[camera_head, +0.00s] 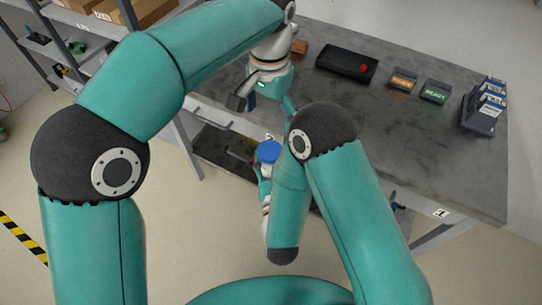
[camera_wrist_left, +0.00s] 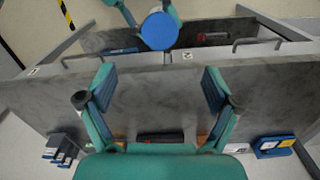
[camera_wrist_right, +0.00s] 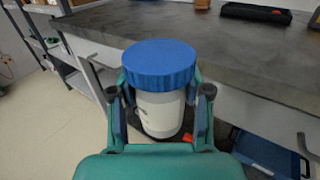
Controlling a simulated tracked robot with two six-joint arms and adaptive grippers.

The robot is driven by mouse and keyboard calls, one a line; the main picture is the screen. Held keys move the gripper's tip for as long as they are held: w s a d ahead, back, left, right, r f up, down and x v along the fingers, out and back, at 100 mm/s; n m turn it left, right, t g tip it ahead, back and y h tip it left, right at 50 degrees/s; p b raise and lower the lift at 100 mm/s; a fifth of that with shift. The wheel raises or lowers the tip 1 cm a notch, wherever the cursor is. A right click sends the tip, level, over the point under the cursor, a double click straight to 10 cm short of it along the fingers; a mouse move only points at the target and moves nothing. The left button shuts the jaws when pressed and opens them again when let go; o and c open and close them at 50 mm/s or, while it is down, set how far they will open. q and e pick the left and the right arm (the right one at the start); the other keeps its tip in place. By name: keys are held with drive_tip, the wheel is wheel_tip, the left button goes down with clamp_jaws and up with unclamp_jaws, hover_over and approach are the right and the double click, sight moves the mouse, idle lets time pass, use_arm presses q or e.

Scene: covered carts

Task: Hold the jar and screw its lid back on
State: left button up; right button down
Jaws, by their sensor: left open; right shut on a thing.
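The white jar (camera_wrist_right: 160,112) stands upright between the fingers of my right gripper (camera_wrist_right: 160,98), which is shut on its body. The blue lid (camera_wrist_right: 160,64) sits on top of the jar; I cannot tell how tightly it is threaded. In the head view the blue lid (camera_head: 269,151) shows in front of the bench edge, with my right arm hiding part of the jar. My left gripper (camera_head: 265,97) is open and empty over the bench's front edge, beyond the lid. In the left wrist view the lid (camera_wrist_left: 159,31) is past the open fingertips (camera_wrist_left: 157,78).
The grey workbench (camera_head: 400,140) holds a black tray (camera_head: 346,63) with a red item, an orange sign (camera_head: 403,80), a green READY sign (camera_head: 434,92) and a rack of blue-white boxes (camera_head: 484,107). Shelving with cardboard boxes (camera_head: 135,12) stands left. A blue crate (camera_wrist_right: 270,153) is below the bench.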

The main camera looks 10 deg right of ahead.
idle(0.3)
use_arm(q)
drive_tip(key=w+a+f+n+t+h, duration=0.25)
drive_tip(key=a+f, duration=0.25)
drive_tip(key=f, duration=0.4)
drive_tip(key=w+a+f+n+t+h, duration=0.15)
drive_tip(key=a+f+n, duration=0.25)
drive_tip(key=f, duration=0.6)
drive_tip(key=s+a+f+n+g, duration=0.1)
drive_tip(key=s+a+f+n, duration=0.1)
drive_tip(key=s+f, duration=0.7)
drive_tip(key=s+a+f+n+g, duration=0.2)
drive_tip(key=s+a+f, duration=0.3)
drive_tip(key=s+f, duration=0.4)
drive_tip(key=s, duration=0.4)
drive_tip(key=shift+s+a, duration=0.15)
drive_tip(key=shift+a, duration=0.1)
drive_tip(key=shift+f, duration=0.1)
